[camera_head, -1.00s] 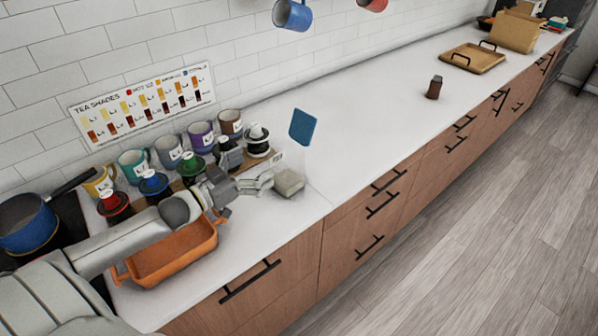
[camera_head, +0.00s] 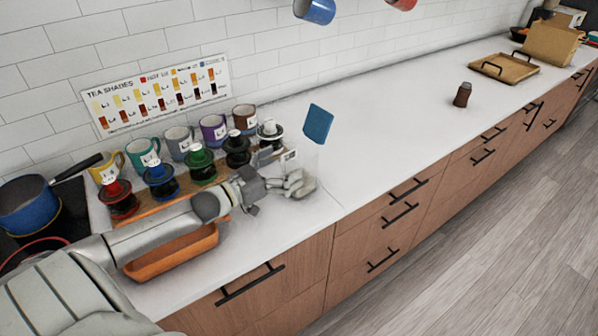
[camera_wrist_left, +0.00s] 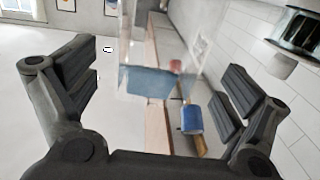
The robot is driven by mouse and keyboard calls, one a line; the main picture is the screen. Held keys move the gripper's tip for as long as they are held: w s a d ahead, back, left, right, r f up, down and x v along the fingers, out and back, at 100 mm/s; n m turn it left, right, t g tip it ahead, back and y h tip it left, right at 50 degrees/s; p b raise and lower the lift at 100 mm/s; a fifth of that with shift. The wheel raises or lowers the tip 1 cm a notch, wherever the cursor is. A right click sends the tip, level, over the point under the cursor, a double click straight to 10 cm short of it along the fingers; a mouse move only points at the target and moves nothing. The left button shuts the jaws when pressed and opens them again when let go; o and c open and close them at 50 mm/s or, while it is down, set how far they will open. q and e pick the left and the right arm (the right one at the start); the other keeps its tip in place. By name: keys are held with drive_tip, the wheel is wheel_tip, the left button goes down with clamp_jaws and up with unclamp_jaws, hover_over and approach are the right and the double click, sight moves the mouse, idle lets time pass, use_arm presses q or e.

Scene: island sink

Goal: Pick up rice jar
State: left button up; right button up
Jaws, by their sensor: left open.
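The rice jar (camera_head: 318,123) looks like a clear jar with a blue lid and pale contents at its base. It stands on the white counter, past the row of mugs. My left gripper (camera_head: 299,184) is open at the jar's lower part and partly covers the pale contents. In the left wrist view the clear jar and its blue lid (camera_wrist_left: 147,82) show ahead, between the spread fingers. I cannot tell whether a finger touches the jar. My right gripper is not in view.
Several mugs (camera_head: 213,128) and dark-based jars with coloured tops (camera_head: 200,165) stand left of the jar. An orange baking dish (camera_head: 172,254) lies under my left arm. A blue pot (camera_head: 28,205) sits far left. The counter right of the jar is clear up to a small brown shaker (camera_head: 462,95).

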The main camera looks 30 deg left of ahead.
use_arm(q)
drive_tip(key=p+x, duration=0.1)
drive_tip(key=x, duration=0.3)
drive_tip(key=shift+w+f, duration=0.1)
drive_tip(key=shift+f, duration=0.05)
drive_tip(key=shift+w+d+f, duration=0.15)
drive_tip(key=shift+w+d, duration=0.1)
drive_tip(key=shift+w, duration=0.25)
drive_tip(key=c, duration=1.4)
drive_tip(key=shift+c, duration=0.9)
drive_tip(key=shift+r, duration=0.25)
